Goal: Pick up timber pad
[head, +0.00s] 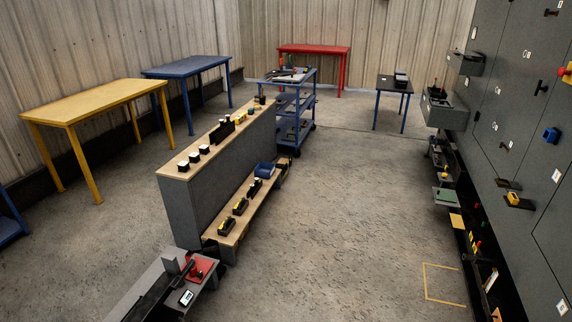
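I cannot tell for sure which thing is the timber pad. A small tan, wood-coloured plate (457,222) sits low along the foot of the dark enclosure wall (500,130) at the right. Another pale tan piece (491,281) sits lower down on the same side, partly tilted. Neither of my grippers can be made out in the head view, and nothing is seen being held.
A long grey divider (215,175) with a wooden top and lower shelf holds several small parts. A grey bench (150,290) stands at the lower left. A blue cart (293,110) and yellow table (95,100) stand behind. The floor (345,190) between divider and enclosure is clear.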

